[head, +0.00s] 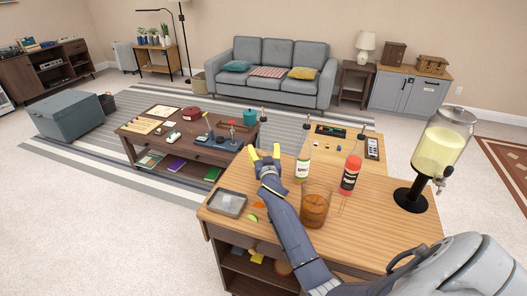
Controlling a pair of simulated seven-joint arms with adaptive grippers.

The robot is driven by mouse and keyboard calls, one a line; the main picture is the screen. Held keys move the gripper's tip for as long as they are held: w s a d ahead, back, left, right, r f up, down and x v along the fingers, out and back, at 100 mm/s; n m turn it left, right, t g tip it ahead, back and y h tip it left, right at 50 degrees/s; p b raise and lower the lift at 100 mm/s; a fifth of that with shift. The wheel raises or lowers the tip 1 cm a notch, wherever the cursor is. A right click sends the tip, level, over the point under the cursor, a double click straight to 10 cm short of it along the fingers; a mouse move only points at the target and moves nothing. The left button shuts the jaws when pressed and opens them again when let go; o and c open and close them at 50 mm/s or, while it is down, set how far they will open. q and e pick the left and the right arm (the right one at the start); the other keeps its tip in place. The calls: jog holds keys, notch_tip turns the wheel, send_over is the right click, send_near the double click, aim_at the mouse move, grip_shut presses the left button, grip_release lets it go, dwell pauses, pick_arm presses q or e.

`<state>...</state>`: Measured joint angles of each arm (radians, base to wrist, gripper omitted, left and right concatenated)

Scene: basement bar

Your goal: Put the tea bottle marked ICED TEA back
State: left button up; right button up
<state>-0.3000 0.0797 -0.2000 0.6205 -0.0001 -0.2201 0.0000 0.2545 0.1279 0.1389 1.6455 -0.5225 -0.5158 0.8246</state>
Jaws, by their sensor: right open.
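My right gripper (264,153) reaches over the left side of the wooden bar counter (398,240), its yellow fingertips apart. A bottle with a white and green label (303,170) stands upright on the counter to its right. A red bottle with a dark label (351,176) stands further right. I cannot read ICED TEA on either label. My left gripper is not in view.
An amber tumbler (315,206) stands near the bottles, right of my forearm. A grey square tray (227,203) and green and orange pieces (257,206) lie left of it. A drink dispenser (441,150) stands at the right. A cluttered coffee table (205,155) is beyond the counter.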

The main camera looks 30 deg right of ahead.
jog(key=v, duration=1.2)
